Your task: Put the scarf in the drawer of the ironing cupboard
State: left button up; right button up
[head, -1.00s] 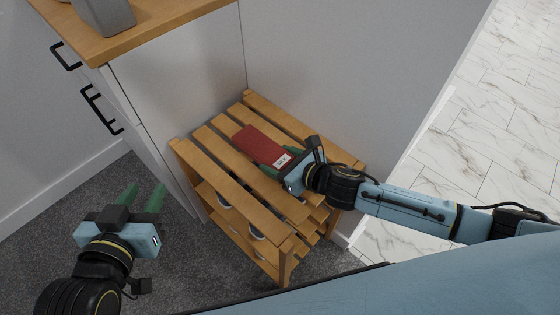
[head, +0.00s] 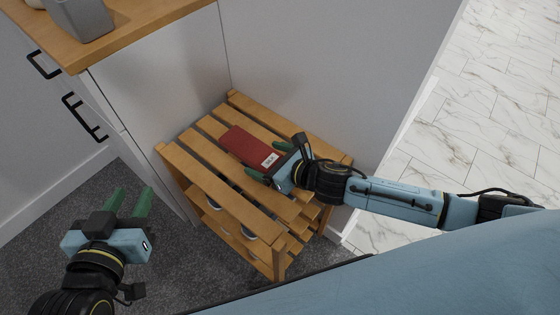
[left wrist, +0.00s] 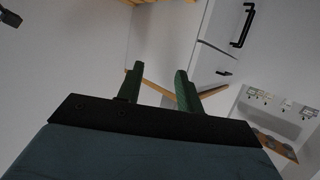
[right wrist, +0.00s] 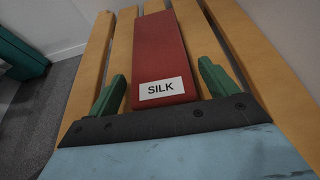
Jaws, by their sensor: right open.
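The scarf is a folded dark red piece (head: 248,146) with a white label, lying on the top slats of a wooden rack (head: 188,152). In the right wrist view the scarf (right wrist: 159,60) lies between the fingers and its label reads SILK. My right gripper (head: 273,158) is open around the near end of the scarf, with a gap on each side. My left gripper (head: 130,202) is open and empty, low at the left above the carpet. The white cupboard (head: 160,85) with black handles (head: 84,117) stands left of the rack; its front looks closed.
A grey container (head: 82,18) stands on the cupboard's wooden top (head: 130,30). A wall adjoins the rack at the back. Several round items sit on the rack's lower shelves. Grey carpet (head: 160,265) lies free between the left gripper and the rack.

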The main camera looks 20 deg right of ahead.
jog(key=p+v, duration=0.2)
jog(key=v, duration=0.3)
jog(key=shift+s+d+r, duration=0.2)
jog(key=shift+s+r, duration=0.05)
jog(key=p+v, duration=0.1)
jog(key=v, duration=0.4)
jog(key=shift+s+d, duration=0.1)
jog(key=shift+s, duration=0.05)
jog(key=shift+s+d+r+p, duration=0.2)
jog(key=shift+s+d+p, duration=0.05)
jog(key=shift+s+p, duration=0.1)
pick_arm(q)
jog(key=s+a+f+g+y, duration=0.3)
jog(key=s+a+f+g, duration=0.2)
jog(key=s+f+g, duration=0.4)
jog(key=s+g, duration=0.1)
jog(key=s, duration=0.2)
jog(key=shift+a+f+n, duration=0.25)
jog(key=shift+a+n, duration=0.15)
